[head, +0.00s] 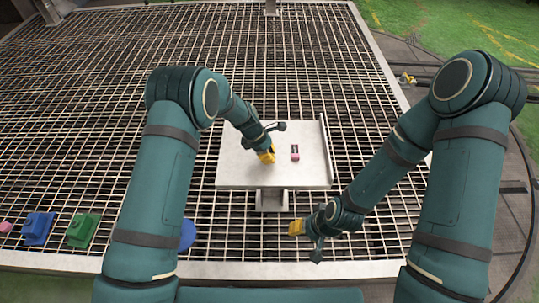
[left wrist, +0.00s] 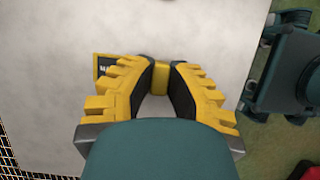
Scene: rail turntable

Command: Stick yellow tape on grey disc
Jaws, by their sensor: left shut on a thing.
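My left gripper (head: 266,154) is low over the white table, at its middle left. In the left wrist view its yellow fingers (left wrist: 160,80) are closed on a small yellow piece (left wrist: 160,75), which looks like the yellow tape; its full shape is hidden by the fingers. A yellow-edged black patch (left wrist: 104,66) shows just left of the fingers; I cannot tell if it is part of the same thing. My right gripper (head: 297,228) hangs in front of the table, over the grating; its opening is too small to tell. I cannot make out a grey disc.
A small pink and dark thing (head: 295,153) stands on the white table (head: 235,174), right of my left gripper. The table has a raised right edge. A blue round thing (head: 187,234), a green block (head: 83,230) and a blue block (head: 38,228) are at front left on the grating.

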